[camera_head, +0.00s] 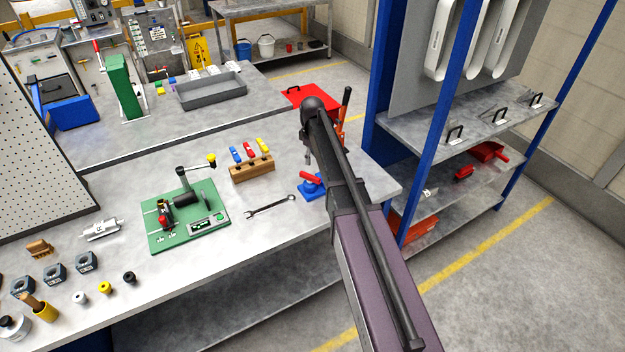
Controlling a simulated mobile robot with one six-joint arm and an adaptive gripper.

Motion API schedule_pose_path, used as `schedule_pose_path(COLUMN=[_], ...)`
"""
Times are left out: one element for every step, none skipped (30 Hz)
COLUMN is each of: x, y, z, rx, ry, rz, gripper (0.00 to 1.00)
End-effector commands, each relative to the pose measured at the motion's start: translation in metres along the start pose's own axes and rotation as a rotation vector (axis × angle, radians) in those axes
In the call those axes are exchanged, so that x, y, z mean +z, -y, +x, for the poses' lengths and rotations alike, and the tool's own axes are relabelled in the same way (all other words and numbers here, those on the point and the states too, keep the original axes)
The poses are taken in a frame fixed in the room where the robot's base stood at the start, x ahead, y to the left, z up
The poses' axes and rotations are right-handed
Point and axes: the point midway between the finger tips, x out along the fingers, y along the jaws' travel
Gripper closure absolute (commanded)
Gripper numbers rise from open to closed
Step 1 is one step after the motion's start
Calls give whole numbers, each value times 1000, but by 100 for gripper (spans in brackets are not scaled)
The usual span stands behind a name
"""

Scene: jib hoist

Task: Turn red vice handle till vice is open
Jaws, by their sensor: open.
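A small blue base (311,191) with a red part (310,177) on top stands near the right end of the workbench, partly hidden by my arm. It may be the vice with its handle, but its jaws cannot be made out. A green-based fixture (190,233) with a black lever, a yellow knob and a small red part stands further left on the same bench. My arm reaches up from the lower right, over the bench's right end. My gripper cannot be made out in this view.
A spanner (270,206) and a wooden block (251,170) with coloured-handled tools lie between the fixture and the blue base. Several small parts lie at the front left. A blue-framed shelf (382,95) stands close right of the bench. A grey tray (211,90) stands behind.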

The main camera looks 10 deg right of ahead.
Motion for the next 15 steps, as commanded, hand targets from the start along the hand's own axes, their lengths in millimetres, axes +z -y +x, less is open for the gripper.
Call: schedule_pose_path(x=[0, 0, 0, 0, 0, 0, 0, 0, 0, 0, 0, 0, 0, 0, 0], y=[0, 0, 0, 0, 0, 0, 0, 0, 0, 0, 0, 0, 0, 0, 0], z=[8, 10, 13, 16, 18, 21, 23, 25, 28, 30, 33, 36, 38, 40, 43], rx=[0, 0, 0, 0, 0, 0, 0, 0, 0, 0, 0, 0, 0, 0, 0], ry=[0, 0, 0, 0, 0, 0, 0, 0, 0, 0, 0, 0, 0, 0, 0], rz=[0, 0, 0, 0, 0, 0, 0, 0, -1, -1, -1, -1, -1, -1, -1], gripper=[41, 41, 41, 41, 41, 41, 41, 41, 41, 41, 41, 41, 41, 41, 41])
